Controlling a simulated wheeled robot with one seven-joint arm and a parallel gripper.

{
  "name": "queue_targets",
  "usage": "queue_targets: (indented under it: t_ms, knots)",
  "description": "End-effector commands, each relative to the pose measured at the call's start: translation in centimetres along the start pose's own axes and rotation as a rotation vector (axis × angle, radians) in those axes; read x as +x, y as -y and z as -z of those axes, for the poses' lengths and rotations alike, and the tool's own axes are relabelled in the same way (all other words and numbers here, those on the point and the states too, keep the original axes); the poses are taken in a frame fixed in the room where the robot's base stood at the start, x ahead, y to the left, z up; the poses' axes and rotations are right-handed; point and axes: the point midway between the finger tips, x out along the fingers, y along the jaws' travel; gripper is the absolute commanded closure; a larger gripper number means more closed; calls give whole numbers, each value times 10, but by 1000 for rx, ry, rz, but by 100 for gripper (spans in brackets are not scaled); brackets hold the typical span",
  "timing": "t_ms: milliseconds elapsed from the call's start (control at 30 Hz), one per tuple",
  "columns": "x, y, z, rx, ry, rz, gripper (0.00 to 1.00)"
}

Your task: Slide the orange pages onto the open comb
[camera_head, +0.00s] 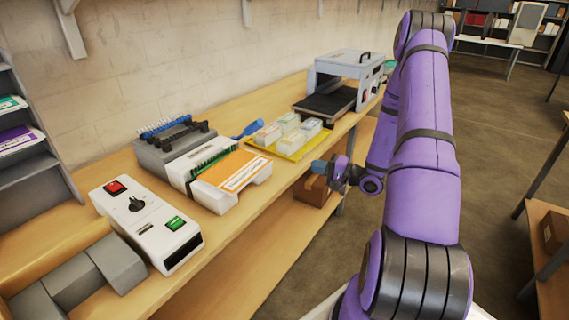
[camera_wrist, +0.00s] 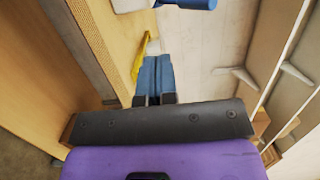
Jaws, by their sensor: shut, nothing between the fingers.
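The orange pages (camera_head: 231,171) lie flat on a white block on the bench, in the middle of the head view. Just behind them, to their left, a green comb (camera_head: 208,160) stands on a light holder; I cannot tell how far its teeth are open. My gripper (camera_head: 319,167) is to the right of the pages, apart from them, over the bench's front edge. In the wrist view my gripper's blue fingers (camera_wrist: 152,64) are together with nothing between them. The pages and the comb cannot be made out in the wrist view.
A grey punch with a blue comb (camera_head: 164,127) stands behind. A yellow tray (camera_head: 284,141) with several small white stacks and a blue-handled tool (camera_head: 247,130) are near. A control box (camera_head: 147,225) is front left, a grey press (camera_head: 345,78) at the back.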

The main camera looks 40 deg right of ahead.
Motion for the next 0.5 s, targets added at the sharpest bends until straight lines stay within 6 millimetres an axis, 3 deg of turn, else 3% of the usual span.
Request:
queue_targets:
  t_ms: [167, 500]
  knots:
    - [15, -2, 0, 0, -4, 2, 100]
    - [76, -1, 0, 1, -2, 2, 100]
